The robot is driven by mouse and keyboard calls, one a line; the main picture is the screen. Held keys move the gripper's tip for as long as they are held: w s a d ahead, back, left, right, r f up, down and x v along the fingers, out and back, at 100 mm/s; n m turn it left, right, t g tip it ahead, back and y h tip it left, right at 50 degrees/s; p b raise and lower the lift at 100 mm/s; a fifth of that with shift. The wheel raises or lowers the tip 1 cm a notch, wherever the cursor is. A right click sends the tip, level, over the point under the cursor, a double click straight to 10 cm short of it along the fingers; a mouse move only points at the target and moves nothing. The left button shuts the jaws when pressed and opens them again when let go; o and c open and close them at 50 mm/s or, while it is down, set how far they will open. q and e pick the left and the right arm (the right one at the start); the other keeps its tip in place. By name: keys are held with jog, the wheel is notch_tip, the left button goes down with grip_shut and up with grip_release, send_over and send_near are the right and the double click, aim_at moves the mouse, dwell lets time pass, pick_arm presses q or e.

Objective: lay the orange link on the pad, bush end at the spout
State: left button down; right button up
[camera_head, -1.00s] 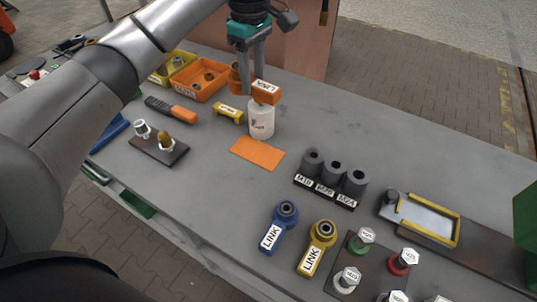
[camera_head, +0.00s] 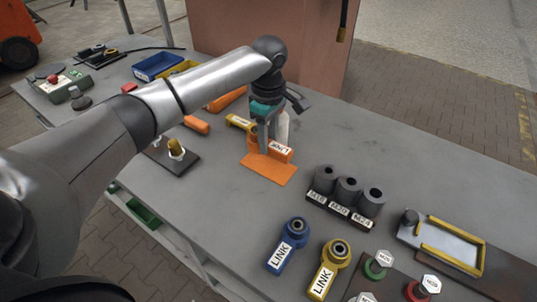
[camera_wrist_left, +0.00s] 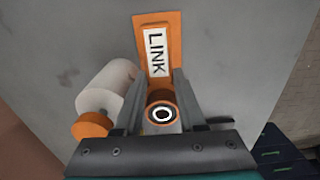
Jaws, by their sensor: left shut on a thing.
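The orange link (camera_head: 281,153) is in my left gripper (camera_head: 263,146), its white LINK label facing up. In the left wrist view the fingers are shut around the link's bush end, with the bush ring (camera_wrist_left: 162,114) between them and the labelled end (camera_wrist_left: 155,50) pointing away. The orange pad (camera_head: 268,171) lies flat on the bench. The link is at the pad's far edge in the head view; I cannot tell whether it touches. A white bottle (camera_head: 283,127) stands just behind; the left wrist view shows its orange cap (camera_wrist_left: 92,125). I cannot make out a spout.
Three grey cylinders (camera_head: 347,190) stand right of the pad. A blue link (camera_head: 289,245) and a yellow link (camera_head: 329,268) lie in front. The bench between pad and blue link is clear.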

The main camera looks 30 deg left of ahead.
aim_at(269, 153)
pick_arm(q)
notch_tip(269, 153, down, 5)
jog(key=shift+r+b, duration=0.1)
jog(key=shift+b, duration=0.35)
jog(key=shift+c, duration=2.4)
grip_release()
jog(key=shift+f, duration=0.2)
jog(key=shift+r, duration=0.15)
notch_tip(269, 153, up, 12)
jog(key=shift+p, duration=1.25)
